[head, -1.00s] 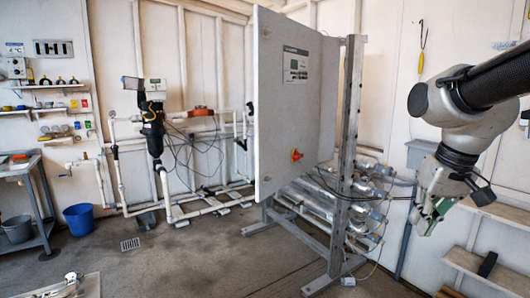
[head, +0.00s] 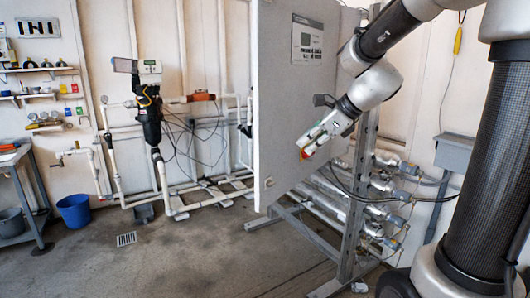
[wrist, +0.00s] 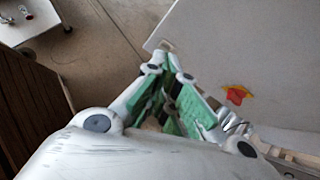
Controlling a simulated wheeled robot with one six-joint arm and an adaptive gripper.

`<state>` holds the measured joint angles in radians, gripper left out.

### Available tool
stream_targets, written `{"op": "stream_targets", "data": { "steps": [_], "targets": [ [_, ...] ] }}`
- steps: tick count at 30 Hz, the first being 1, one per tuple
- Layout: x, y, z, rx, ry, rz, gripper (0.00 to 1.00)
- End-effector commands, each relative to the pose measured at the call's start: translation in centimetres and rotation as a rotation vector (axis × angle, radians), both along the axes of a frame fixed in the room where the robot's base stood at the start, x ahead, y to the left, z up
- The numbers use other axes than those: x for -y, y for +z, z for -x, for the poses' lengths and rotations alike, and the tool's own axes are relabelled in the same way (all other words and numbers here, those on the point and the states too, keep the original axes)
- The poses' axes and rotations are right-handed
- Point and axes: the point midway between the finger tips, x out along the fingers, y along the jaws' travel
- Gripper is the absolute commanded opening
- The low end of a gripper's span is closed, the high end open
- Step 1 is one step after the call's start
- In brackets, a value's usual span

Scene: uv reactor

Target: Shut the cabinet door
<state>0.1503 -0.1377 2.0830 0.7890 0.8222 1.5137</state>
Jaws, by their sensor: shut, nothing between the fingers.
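The cabinet door (head: 275,100) is a large pale grey panel in the middle of the head view, standing out from the metal frame. Its face bears a printed label (head: 307,40) and a red and yellow switch. My gripper (head: 306,148) is in front of this face, its tips overlapping the switch in the head view. In the wrist view the door (wrist: 265,50) fills the upper right, and the switch (wrist: 237,94) shows right of the gripper (wrist: 168,60). The fingers are together and empty. Contact with the door cannot be told.
A metal frame (head: 359,215) with clear tubes and cables stands behind and right of the door. White pipework (head: 175,208) and a blue bucket (head: 74,210) are at the left. The concrete floor in front of the door is clear.

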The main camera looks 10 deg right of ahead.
Motion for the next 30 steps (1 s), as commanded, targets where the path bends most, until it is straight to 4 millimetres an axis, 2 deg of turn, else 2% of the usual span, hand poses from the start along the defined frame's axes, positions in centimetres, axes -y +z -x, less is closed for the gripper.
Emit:
{"op": "stream_targets", "data": {
  "steps": [6, 11, 17, 26, 30],
  "targets": [
    [-0.4, 0.6, -0.6, -0.091, -0.203, -0.16, 0.0],
    [-0.6, 0.2, -0.9, -0.123, -0.249, -0.194, 0.0],
    [-1.9, -2.0, -2.4, -0.127, -0.248, -0.193, 0.0],
    [-4.8, -6.5, -5.9, -0.124, -0.247, -0.191, 0.0],
    [-6.3, -6.6, -7.6, -0.119, -0.245, -0.191, 0.0]
  ]
}}
